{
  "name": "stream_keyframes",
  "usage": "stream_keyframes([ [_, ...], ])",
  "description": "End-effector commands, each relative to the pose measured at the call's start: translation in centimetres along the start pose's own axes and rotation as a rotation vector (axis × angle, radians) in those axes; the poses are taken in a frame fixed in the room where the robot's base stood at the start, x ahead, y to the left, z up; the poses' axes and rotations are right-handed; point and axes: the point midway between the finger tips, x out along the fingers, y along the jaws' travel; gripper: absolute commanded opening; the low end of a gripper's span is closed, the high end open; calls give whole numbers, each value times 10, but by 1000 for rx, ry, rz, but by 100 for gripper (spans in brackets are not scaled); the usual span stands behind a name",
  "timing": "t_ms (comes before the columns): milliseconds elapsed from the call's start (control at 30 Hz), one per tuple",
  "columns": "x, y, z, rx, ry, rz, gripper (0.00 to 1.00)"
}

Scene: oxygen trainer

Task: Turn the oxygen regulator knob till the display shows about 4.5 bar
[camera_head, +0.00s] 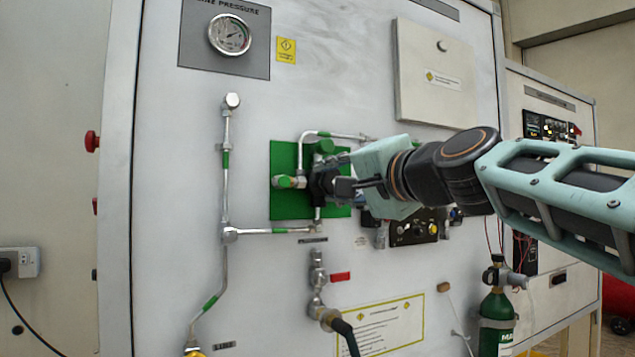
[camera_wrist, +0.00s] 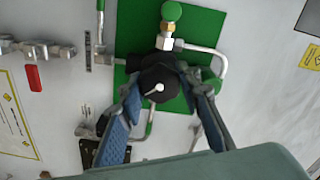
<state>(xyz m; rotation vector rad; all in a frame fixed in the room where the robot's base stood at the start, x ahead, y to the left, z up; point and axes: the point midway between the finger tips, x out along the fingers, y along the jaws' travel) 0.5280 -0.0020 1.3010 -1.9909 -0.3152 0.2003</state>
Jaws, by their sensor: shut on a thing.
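The black round regulator knob (camera_wrist: 158,88), with a white pointer mark on its face, sits in front of a green backing plate (camera_wrist: 205,28). My gripper (camera_wrist: 163,92) is shut on the knob, with one blue finger on each side of it. In the head view my gripper (camera_head: 328,181) reaches in from the right and covers most of the knob. The green plate (camera_head: 285,205) shows around it. A dark instrument panel (camera_head: 412,232) is partly behind my arm, and no reading can be made out on it.
A round line pressure gauge (camera_head: 230,35) is at the upper left, its numbers too small to read. Metal pipes (camera_head: 225,185) run beside the plate. A red-handled valve (camera_head: 340,277) is below. A green cylinder (camera_head: 496,318) stands at the lower right.

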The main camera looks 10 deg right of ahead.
Motion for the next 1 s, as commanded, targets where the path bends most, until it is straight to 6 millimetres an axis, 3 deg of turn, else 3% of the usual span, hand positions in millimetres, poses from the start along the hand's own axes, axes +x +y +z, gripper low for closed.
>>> stream_keyframes([
  [367, 0, 0, 0, 5, 0, 0, 7],
  [400, 0, 0, 0, 4, 0, 0, 32],
  [567, 0, 0, 0, 4, 0, 0, 50],
  [867, -1, 0, 0, 4, 0, -1, 50],
  [1000, -14, 0, -2, 4, 2, 0, 50],
])
